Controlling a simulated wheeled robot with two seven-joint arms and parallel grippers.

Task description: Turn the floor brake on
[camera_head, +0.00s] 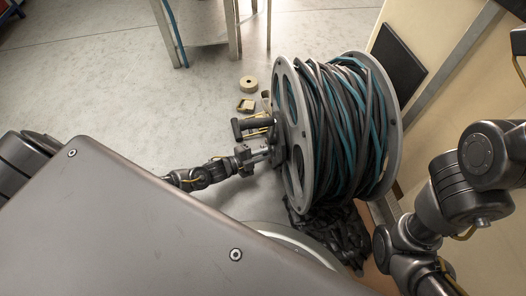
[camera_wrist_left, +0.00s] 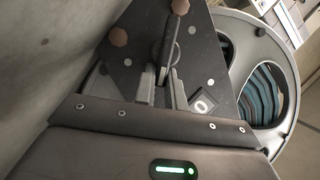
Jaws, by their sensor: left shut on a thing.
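The hose reel (camera_head: 340,125) stands right of centre in the head view, wound with dark and teal hose between two grey flanges. In the left wrist view a dark triangular plate (camera_wrist_left: 205,65) is in front of the reel's flange (camera_wrist_left: 285,75). A short dark lever (camera_wrist_left: 170,38) sits on this plate, beside a white "0" label (camera_wrist_left: 201,104). My left gripper (camera_head: 266,152) is at the near left side of the reel. In the wrist view its fingers (camera_wrist_left: 163,78) are closed around the lever's lower part. My right arm shows at the right, but its gripper is out of view.
A black crank handle (camera_head: 253,125) sticks out left just above my left gripper. A tape roll (camera_head: 249,84) and a small tan object (camera_head: 246,106) lie on the floor behind. A dark heap (camera_head: 335,232) lies below the reel. Open floor is at the upper left.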

